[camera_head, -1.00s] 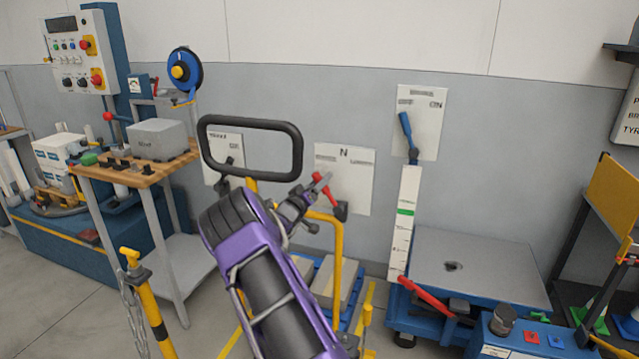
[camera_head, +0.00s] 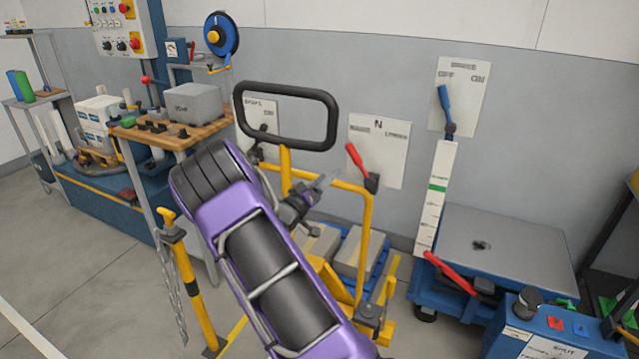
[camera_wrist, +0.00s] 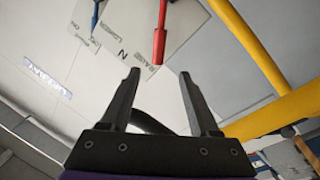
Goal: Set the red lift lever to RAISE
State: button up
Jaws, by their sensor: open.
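The red lift lever (camera_head: 355,158) is on a dark pivot in front of the white wall panel (camera_head: 390,165) marked N. It leans up and left, toward the RAISE side. In the wrist view the red lever (camera_wrist: 160,42) hangs from the top, its free end beside the word RAISE on the panel (camera_wrist: 135,45), right of N. My gripper (camera_head: 328,181) is left of and below the lever, apart from it in the picture. In the wrist view my gripper (camera_wrist: 160,75) is open, with nothing between its fingers. My purple arm hides part of the floor and trolley.
A yellow frame with a black handle loop (camera_head: 285,88) stands close around my gripper. A blue lever (camera_head: 446,108) is on another wall panel at right. A lift table (camera_head: 505,240) with a red handle (camera_head: 450,273) stands below it. A yellow post (camera_head: 195,285) stands at left.

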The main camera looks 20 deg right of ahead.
jog(key=shift+v, duration=1.5)
